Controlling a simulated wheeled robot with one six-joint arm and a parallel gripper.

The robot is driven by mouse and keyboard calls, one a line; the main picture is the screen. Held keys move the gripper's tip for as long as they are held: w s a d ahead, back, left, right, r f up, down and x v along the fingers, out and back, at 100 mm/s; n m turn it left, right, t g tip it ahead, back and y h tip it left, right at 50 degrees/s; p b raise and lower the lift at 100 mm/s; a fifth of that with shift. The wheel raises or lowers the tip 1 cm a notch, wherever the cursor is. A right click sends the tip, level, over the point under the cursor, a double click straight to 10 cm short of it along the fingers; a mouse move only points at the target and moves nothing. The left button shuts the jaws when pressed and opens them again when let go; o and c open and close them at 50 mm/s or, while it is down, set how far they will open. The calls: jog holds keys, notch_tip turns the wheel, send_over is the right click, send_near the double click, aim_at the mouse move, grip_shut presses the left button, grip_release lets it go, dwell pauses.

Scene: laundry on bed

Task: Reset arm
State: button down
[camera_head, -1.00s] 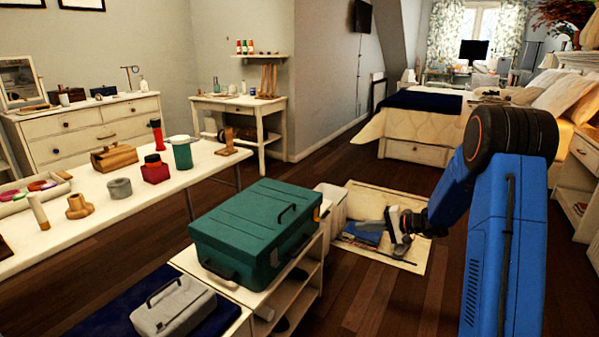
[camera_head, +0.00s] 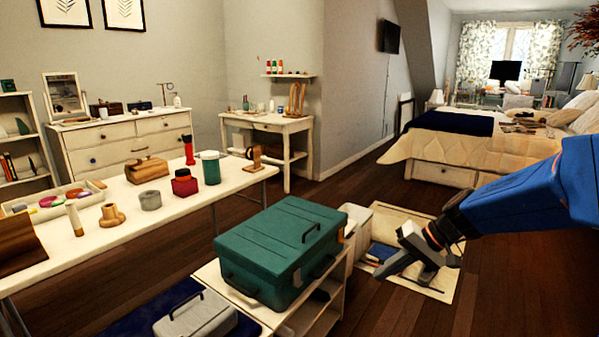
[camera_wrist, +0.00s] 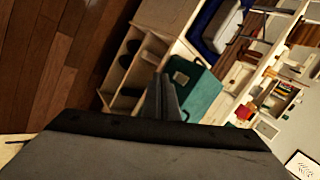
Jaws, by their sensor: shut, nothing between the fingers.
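My gripper (camera_head: 384,270) is at the right of the head view, in the air in front of the rug and right of the green case. Its fingers are together and hold nothing. In the wrist view the shut fingers (camera_wrist: 163,98) point toward the shelf unit and the green case. My blue arm comes in from the right edge of the head view.
A green case (camera_head: 282,250) sits on a low white shelf unit (camera_head: 322,312), with a grey case (camera_head: 195,315) nearby. A white table (camera_head: 108,230) holds several small items. A cream rug (camera_head: 437,290), a white bin (camera_head: 357,228) and the bed (camera_head: 460,152) lie beyond. Wood floor is open at the lower right.

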jog(key=s+d+r+n+t+h, duration=0.1)
jog(key=s+d+h, duration=0.2)
jog(key=s, duration=0.9)
jog(key=s+d+r+t+h, duration=0.1)
jog(key=s+d+h, duration=0.3)
jog(key=s, duration=0.7)
jog(key=shift+s+n+t, duration=0.3)
jog(key=shift+s+n, duration=0.05)
jog(key=shift+n, duration=0.05)
